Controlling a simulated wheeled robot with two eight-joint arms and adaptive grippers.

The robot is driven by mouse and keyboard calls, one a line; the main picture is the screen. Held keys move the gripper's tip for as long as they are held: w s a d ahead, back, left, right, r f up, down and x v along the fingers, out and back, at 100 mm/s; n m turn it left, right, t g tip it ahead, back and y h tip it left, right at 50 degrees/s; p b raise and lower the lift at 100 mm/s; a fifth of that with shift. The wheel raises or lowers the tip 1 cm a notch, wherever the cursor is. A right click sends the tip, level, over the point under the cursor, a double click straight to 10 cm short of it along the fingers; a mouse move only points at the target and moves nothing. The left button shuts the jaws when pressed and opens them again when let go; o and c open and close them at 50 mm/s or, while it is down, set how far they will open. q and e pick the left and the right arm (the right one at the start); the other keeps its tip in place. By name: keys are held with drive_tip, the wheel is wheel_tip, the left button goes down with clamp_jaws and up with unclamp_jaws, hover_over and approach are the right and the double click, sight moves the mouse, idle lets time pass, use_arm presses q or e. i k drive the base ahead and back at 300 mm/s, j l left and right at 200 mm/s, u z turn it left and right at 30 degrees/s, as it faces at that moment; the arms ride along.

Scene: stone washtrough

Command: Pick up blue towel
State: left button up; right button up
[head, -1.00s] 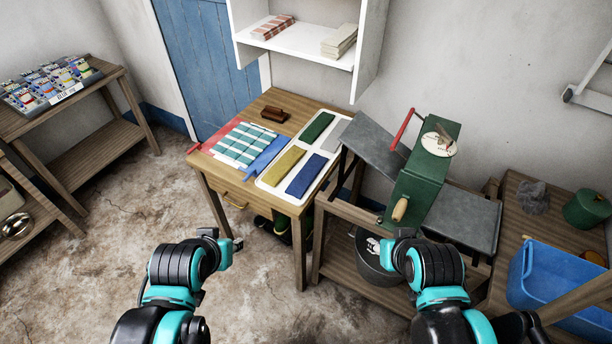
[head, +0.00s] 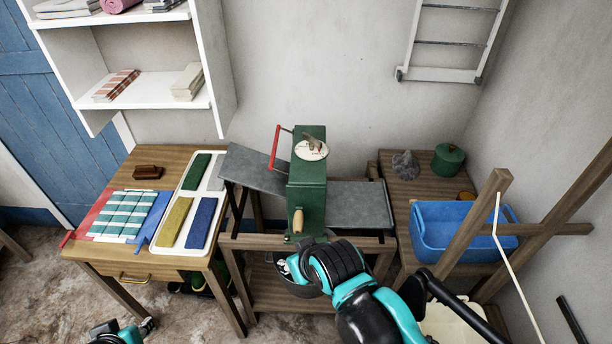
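A folded blue towel (head: 202,222) lies in the white tray (head: 182,246) on the wooden table, right of a yellow one (head: 174,221). A second blue cloth (head: 151,221) lies flat on the table, partly under a teal checked cloth (head: 122,214). My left gripper (head: 147,326) is low at the bottom edge, in front of the table and away from the cloths. My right gripper (head: 304,246) is in front of the green wringer (head: 306,190), right of the tray. Neither shows its fingers well enough to tell open from shut, and no cloth is seen in either.
Green (head: 196,171) and grey folded cloths share the tray. A brown brush (head: 148,172) and red cloth lie on the table. The wringer's stand adjoins the table's right side. A blue tub (head: 440,240) stands right. Floor is clear at lower left.

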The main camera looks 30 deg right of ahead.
sight(196, 238)
drive_tip(key=i+j, duration=0.3)
drive_tip(key=j, duration=0.15)
drive_tip(key=i+j, duration=0.65)
drive_tip(key=j, duration=0.25)
drive_tip(key=u, duration=0.05)
